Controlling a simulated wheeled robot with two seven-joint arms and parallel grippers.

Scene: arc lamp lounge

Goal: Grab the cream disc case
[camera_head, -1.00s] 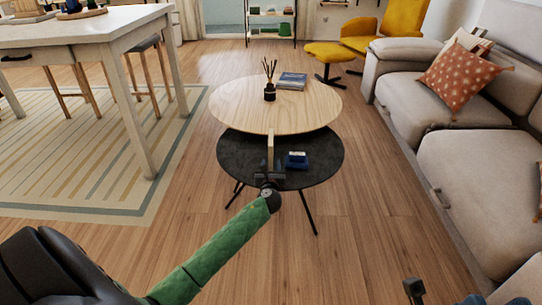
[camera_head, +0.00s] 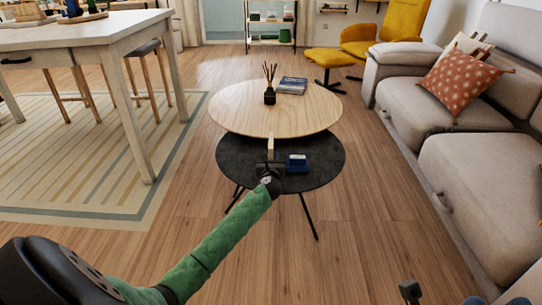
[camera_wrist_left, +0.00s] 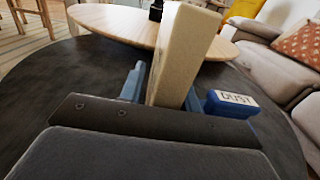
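The cream disc case (camera_head: 270,146) stands upright on the dark lower tabletop (camera_head: 240,158), beside the edge of the wooden top. In the left wrist view the cream case (camera_wrist_left: 180,55) rises between the two blue-grey fingers of my left gripper (camera_wrist_left: 163,90). A narrow gap seems to show on its left side, so the fingers are around it and not clearly closed. In the head view my left gripper (camera_head: 269,170) hides the case's lower part. A dark part of my right gripper (camera_head: 411,291) shows at the bottom edge; its fingers cannot be made out.
A blue box (camera_head: 297,163) sits just right of the case; its label reads DUST in the wrist view (camera_wrist_left: 230,104). The wooden top (camera_head: 240,110) overhangs the lower one and bears a reed diffuser (camera_head: 270,96) and books (camera_head: 292,85). A sofa (camera_head: 470,155) stands right.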

